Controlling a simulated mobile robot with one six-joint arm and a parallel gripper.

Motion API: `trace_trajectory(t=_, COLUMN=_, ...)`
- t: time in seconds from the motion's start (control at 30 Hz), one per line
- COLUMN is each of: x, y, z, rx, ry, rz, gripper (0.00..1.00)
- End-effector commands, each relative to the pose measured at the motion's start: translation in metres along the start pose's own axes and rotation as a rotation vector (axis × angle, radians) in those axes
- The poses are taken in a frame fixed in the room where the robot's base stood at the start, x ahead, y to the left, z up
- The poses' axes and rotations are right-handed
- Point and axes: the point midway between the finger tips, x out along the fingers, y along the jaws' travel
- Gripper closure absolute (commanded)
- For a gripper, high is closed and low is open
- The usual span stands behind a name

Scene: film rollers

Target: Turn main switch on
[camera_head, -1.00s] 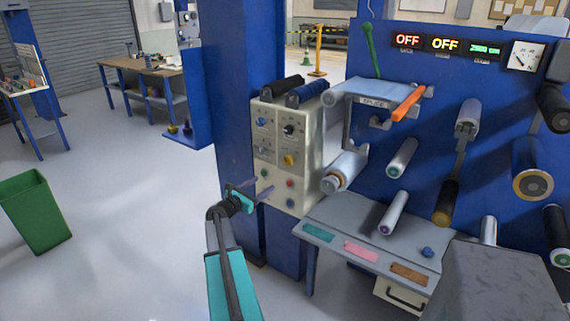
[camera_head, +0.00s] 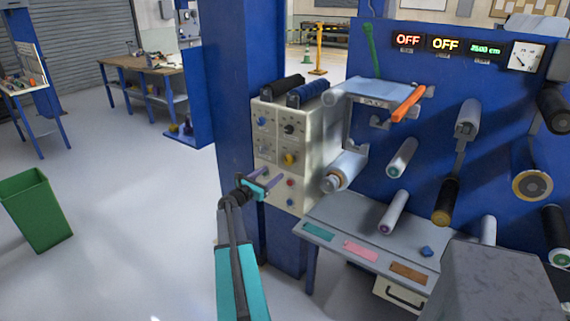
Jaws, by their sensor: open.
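The cream control panel (camera_head: 277,153) is fixed on the blue column, with several knobs and buttons on its face. Red and blue buttons show near the bottom. I cannot tell which one is the main switch. My gripper (camera_head: 262,184) is open and empty, in front of the panel's lower part. Its fingers partly hide the lower left of the face; I cannot tell if they touch it. Two displays (camera_head: 426,42) read OFF.
The blue film roller machine (camera_head: 430,120) with several rollers stands right of the panel. A grey shelf (camera_head: 345,225) with coloured labels juts out below the rollers. A green bin (camera_head: 37,210) is at left. The floor between bin and column is clear.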

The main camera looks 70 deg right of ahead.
Motion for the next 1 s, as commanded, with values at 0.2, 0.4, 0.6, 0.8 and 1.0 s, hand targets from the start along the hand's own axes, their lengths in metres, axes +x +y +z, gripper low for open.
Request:
trace_trajectory(t=0.2, x=0.029, y=0.001, z=0.001, rx=0.001, ry=0.0, rz=-0.001, gripper=0.42)
trace_trajectory(t=0.4, x=0.052, y=0.001, z=0.001, rx=0.0, ry=0.0, rz=-0.002, gripper=0.42)
trace_trajectory(t=0.6, x=0.075, y=0.0, z=0.001, rx=0.0, ry=0.0, rz=-0.003, gripper=0.42)
trace_trajectory(t=0.8, x=0.096, y=0.001, z=0.001, rx=0.001, ry=0.0, rz=-0.001, gripper=0.42)
trace_trajectory(t=1.0, x=0.109, y=-0.001, z=0.001, rx=0.001, ry=-0.001, rz=-0.002, gripper=0.42)
